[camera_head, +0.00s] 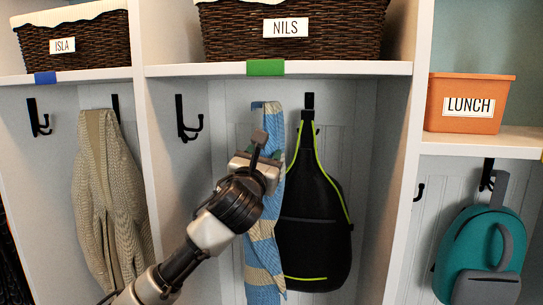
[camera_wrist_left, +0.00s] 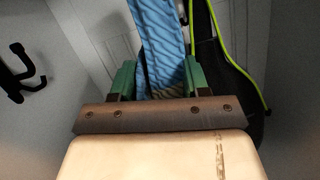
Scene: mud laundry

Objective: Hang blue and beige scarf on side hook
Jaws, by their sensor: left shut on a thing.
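The blue and beige scarf (camera_head: 264,262) hangs down in the middle cubby in the head view, its top end free above my gripper. My left gripper (camera_head: 277,157) is shut on the scarf's upper part. In the left wrist view, the scarf (camera_wrist_left: 160,38) passes between the green fingers of the left gripper (camera_wrist_left: 158,82). The black side hook (camera_head: 187,120) is on the cubby's left wall, to the left of the scarf and apart from it. It also shows at the left edge of the left wrist view (camera_wrist_left: 20,75). My right gripper is out of view.
A black bag with lime trim (camera_head: 312,215) hangs from a back hook (camera_head: 309,101) just right of the scarf. A shelf (camera_head: 340,69) with the NILS basket (camera_head: 340,30) is above. A beige garment (camera_head: 105,190) hangs in the left cubby. Dividers bound the middle cubby.

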